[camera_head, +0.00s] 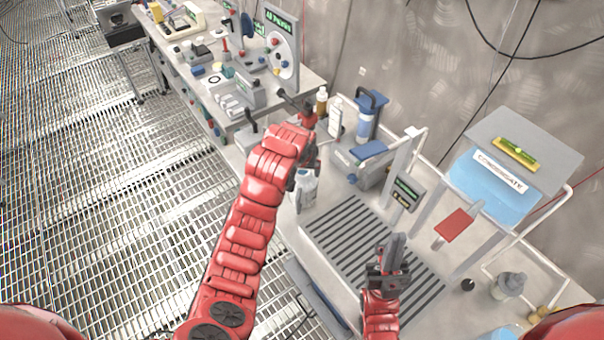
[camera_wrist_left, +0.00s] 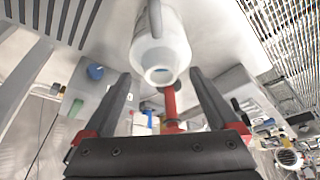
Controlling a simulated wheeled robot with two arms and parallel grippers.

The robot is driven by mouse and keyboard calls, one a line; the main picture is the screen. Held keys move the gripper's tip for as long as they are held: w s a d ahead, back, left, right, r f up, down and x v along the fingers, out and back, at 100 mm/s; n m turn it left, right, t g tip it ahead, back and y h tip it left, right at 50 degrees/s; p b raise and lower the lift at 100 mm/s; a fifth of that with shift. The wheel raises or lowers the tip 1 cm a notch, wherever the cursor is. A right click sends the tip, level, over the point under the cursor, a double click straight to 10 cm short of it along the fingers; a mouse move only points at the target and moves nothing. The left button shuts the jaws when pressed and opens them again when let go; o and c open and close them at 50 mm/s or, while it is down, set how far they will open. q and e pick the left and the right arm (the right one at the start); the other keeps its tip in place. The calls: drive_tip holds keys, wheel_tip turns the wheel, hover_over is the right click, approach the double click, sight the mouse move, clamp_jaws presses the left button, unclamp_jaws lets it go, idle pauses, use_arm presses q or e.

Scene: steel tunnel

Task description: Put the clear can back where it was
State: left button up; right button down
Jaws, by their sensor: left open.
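The can (camera_head: 307,192), pale and whitish with a handle, stands on the bench left of the striped grate. The left wrist view shows it (camera_wrist_left: 160,45) with its round mouth facing my camera. My left gripper (camera_head: 304,168) is just above and beside the can, partly hidden by its own red wrist. In the left wrist view its fingers (camera_wrist_left: 160,78) are spread, with the can at and just beyond their tips. I see no grip on it. My right gripper (camera_head: 397,250) is over the striped grate, its fingers close together with nothing visible between them.
Behind the can are a white bottle (camera_head: 336,117), a blue cylinder (camera_head: 369,118) and a grey machine with a blue lid (camera_head: 368,152). The striped grate (camera_head: 340,222) is bare. A labelled condensate unit (camera_head: 500,172) and a glass jar (camera_head: 508,286) stand at right.

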use_arm(q)
drive_tip(key=p+v, duration=0.4)
drive_tip(key=v, duration=0.5)
